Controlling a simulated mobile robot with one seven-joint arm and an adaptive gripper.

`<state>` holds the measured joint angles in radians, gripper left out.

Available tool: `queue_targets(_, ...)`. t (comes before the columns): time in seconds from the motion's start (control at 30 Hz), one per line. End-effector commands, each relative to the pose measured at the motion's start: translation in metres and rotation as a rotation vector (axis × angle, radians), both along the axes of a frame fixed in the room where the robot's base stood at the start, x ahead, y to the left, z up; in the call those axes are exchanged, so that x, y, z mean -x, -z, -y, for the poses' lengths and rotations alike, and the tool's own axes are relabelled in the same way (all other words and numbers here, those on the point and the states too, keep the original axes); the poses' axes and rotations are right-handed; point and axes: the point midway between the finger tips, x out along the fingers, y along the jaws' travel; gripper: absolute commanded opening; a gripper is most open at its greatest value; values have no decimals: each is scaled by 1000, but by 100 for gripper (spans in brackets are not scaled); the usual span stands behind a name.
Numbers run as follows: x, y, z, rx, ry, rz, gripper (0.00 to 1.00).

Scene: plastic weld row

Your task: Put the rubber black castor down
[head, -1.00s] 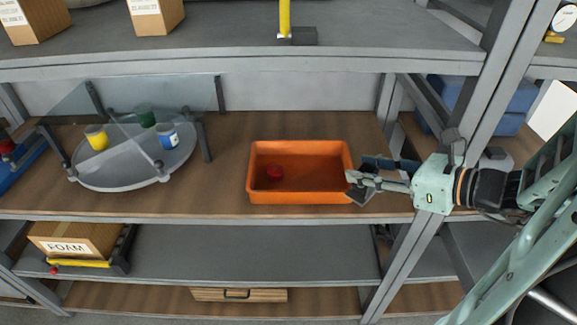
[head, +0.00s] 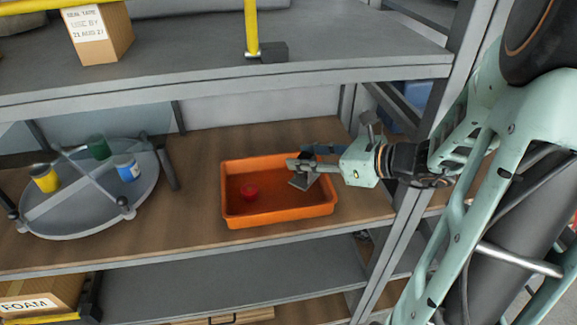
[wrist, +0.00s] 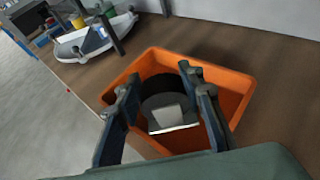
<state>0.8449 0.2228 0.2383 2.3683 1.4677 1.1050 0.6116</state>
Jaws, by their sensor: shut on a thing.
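The black castor (wrist: 163,86) is between the two fingers of my gripper (wrist: 160,79) in the wrist view. It shows a dark round body and a pale grey plate facing the camera. My gripper (head: 298,167) is shut on it over the right part of the orange tray (head: 278,218) in the head view. The tray walls surround the castor in the wrist view (wrist: 241,85). I cannot tell whether the castor touches the tray floor.
A grey divided turntable (head: 85,208) with yellow, green and blue-white cans stands to the left. The wooden shelf (head: 195,225) is bare between them. A shelf (head: 330,62) overhead and an upright (head: 425,165) at right bound the space.

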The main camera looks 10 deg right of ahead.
Motion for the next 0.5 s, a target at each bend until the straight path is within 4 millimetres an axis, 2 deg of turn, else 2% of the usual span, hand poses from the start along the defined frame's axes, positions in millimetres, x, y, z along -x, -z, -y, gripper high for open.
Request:
queue_targets(0.03, -12, 6, -4, -3, -5, 1, 0)
queue_targets(0.3, -44, 46, -10, -4, -2, 0, 0)
queue_targets(0.5, -54, 57, -11, -1, -1, 2, 0)
